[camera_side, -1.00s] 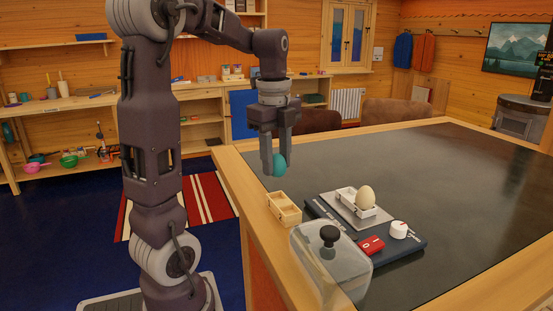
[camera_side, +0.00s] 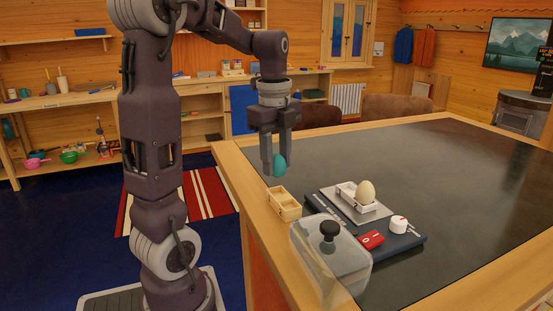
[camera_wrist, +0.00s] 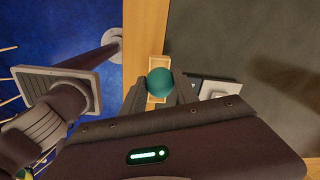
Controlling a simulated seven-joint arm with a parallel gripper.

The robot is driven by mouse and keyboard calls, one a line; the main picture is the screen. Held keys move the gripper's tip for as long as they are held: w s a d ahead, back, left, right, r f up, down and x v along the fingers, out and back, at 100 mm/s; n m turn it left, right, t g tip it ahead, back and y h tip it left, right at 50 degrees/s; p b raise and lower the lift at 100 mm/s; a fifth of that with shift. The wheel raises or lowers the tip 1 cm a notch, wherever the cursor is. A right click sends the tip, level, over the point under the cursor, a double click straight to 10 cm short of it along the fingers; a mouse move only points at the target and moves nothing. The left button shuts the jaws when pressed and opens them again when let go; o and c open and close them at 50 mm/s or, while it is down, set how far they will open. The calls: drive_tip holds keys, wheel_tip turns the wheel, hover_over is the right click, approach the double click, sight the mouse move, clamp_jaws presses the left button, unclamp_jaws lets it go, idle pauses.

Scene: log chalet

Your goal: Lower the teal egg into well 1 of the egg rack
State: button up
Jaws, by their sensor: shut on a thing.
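My gripper (camera_side: 273,163) is shut on the teal egg (camera_side: 280,165), holding it in the air above the near left edge of the table. In the wrist view the teal egg (camera_wrist: 160,82) sits between the fingers and covers part of a small light wooden two-well rack (camera_side: 284,203). That rack also shows in the wrist view (camera_wrist: 157,62). The side view shows a gap between egg and rack, and its wells look empty. A white holder (camera_side: 347,194) bears a cream egg (camera_side: 366,191). I cannot read any well numbers.
The white holder stands on a metal plate on a dark device with a red switch (camera_side: 371,239) and a white knob (camera_side: 399,224). A clear lidded box (camera_side: 335,265) with a black knob stands in front of the wooden rack. The dark tabletop (camera_side: 440,180) beyond is clear.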

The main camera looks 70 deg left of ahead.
sight(278, 155)
drive_tip(key=o, duration=0.9)
drive_tip(key=shift+c, duration=0.2)
drive_tip(key=shift+r, duration=0.1)
wheel_tip(278, 155, up, 7)
drive_tip(key=shift+s+f, duration=0.1)
drive_tip(key=shift+d, duration=0.45)
drive_tip(key=s+d+f+n+t, duration=0.2)
drive_tip(key=s+d+f+n, duration=0.1)
drive_tip(key=s+d+n, duration=0.2)
drive_tip(key=s+d+f+n+t, duration=0.3)
drive_tip(key=d+n, duration=0.5)
drive_tip(key=d, duration=0.5)
drive_tip(key=shift+s+d+f+n, duration=0.4)
drive_tip(key=shift+s+f, duration=0.25)
drive_tip(key=shift+s, duration=0.25)
